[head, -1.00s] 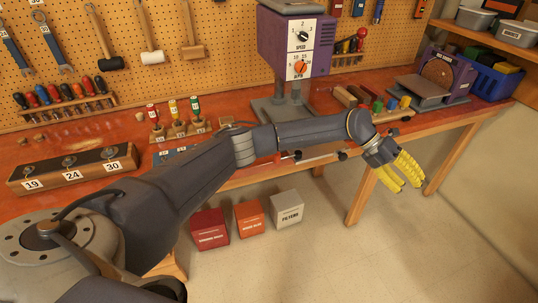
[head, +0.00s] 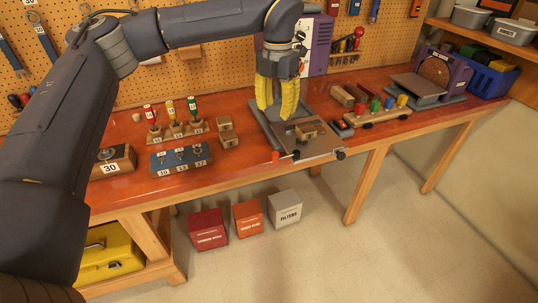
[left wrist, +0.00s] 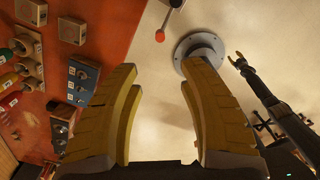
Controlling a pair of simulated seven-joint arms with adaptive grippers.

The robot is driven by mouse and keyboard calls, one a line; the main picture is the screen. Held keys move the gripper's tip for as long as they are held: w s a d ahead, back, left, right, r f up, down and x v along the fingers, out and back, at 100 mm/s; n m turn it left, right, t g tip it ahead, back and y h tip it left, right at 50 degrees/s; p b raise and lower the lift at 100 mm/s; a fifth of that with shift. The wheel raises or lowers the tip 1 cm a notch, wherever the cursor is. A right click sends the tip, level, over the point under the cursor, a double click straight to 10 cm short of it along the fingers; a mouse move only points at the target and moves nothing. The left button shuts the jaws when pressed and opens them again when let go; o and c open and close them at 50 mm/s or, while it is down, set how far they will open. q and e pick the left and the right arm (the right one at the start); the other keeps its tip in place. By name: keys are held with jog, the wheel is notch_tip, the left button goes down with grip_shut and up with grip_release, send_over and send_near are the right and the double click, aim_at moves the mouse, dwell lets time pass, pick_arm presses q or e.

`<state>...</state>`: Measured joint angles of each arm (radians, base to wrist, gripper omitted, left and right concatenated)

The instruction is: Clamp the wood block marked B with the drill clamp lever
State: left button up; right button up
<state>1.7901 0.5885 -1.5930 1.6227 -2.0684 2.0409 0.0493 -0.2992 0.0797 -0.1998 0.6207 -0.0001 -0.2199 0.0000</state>
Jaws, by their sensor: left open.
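My left gripper (head: 277,117) is open and empty, its yellow fingers pointing down above the drill press base, left of the clamp. Its open fingers also show in the left wrist view (left wrist: 160,75). A wood block (head: 308,131) sits on the grey drill table. Two more blocks, an upper one (head: 225,124) and a lower one (head: 229,140), stand to the left on the bench. I cannot read any block's letter. The clamp lever's orange-red knob (head: 275,156) is at the table's front edge; it also shows in the left wrist view (left wrist: 160,36).
The drill press (head: 316,45) stands behind my gripper, partly hidden. A blue numbered rack (head: 181,160) and red, yellow and green-handled tools (head: 171,111) stand left.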

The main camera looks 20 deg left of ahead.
aim_at(276, 151)
pick_arm(q)
notch_tip(276, 151, down, 17)
jog(key=shift+f, duration=0.1)
dwell(0.6)
jog(key=shift+c, duration=0.2)
grip_shut()
dwell(0.4)
